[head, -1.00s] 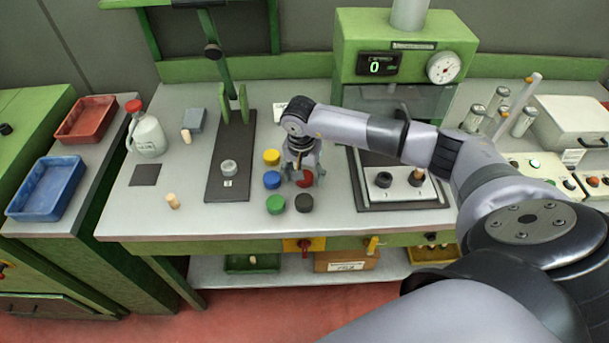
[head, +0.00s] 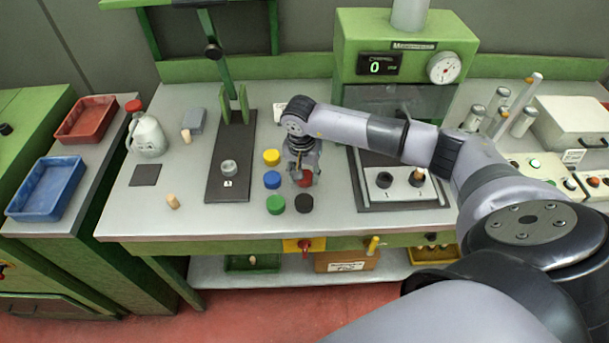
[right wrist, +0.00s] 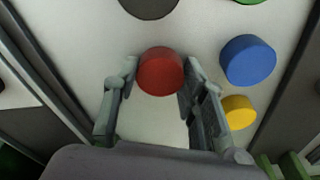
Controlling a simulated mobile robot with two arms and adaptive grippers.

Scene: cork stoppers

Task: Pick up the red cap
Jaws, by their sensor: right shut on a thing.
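The red cap (right wrist: 160,72) is a short round disc on the grey bench top. In the right wrist view it sits between the fingertips of my right gripper (right wrist: 158,78), which is shut on it. In the head view my right gripper (head: 303,176) reaches down over the red cap (head: 305,182), hiding most of it. I cannot tell any gap between the cap and the bench. My left gripper is not in view.
Close by are a yellow cap (head: 271,157), a blue cap (head: 272,180), a green cap (head: 275,204) and a black cap (head: 304,203). A dark strip (head: 223,188) holding a grey ring lies left; a green machine (head: 404,45) stands behind right.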

